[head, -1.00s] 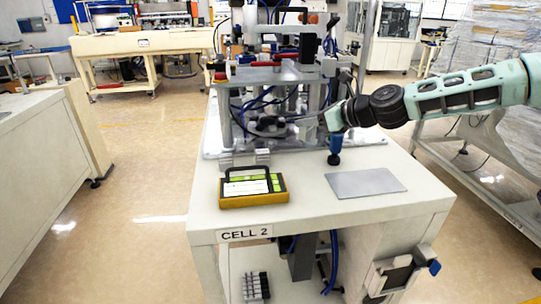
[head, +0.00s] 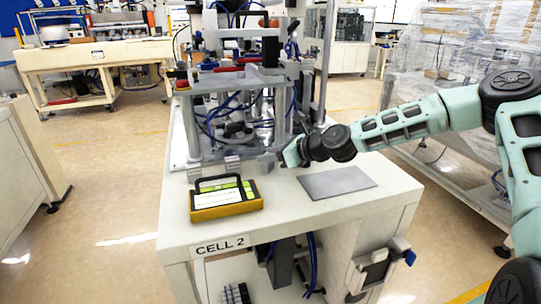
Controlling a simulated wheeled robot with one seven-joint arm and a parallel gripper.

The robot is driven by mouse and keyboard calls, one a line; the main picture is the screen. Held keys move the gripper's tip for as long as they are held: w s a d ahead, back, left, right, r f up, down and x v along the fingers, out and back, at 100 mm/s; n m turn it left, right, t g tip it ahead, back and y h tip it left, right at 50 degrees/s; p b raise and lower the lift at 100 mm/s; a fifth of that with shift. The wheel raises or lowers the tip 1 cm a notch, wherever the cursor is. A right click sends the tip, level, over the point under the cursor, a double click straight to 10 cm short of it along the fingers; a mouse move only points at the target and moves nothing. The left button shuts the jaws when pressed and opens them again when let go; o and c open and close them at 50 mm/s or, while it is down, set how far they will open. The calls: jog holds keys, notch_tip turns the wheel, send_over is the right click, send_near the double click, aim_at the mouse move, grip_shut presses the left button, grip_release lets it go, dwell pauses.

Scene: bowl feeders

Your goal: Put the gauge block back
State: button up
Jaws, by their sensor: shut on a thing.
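My gripper (head: 270,161) is low over the white table (head: 310,216), just right of two small grey metal blocks or holders. It is shut on a small grey thing (head: 265,164), which looks like the gauge block. It is too small to tell where the fingers end and the block begins. The two grey pieces stand by the machine's front edge, one at the left (head: 195,172) and one nearer my gripper (head: 232,164). I cannot tell whether the held thing touches the table.
A yellow case with a black handle (head: 226,210) sits at the table's front left. A flat grey plate (head: 337,183) lies right of it. The machine frame (head: 235,80) stands directly behind my gripper. The table between case and plate is clear.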

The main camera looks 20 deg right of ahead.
jog(key=o, duration=1.1)
jog(key=shift+c, duration=0.2)
jog(key=p+v, duration=0.1)
jog(key=v, duration=1.1)
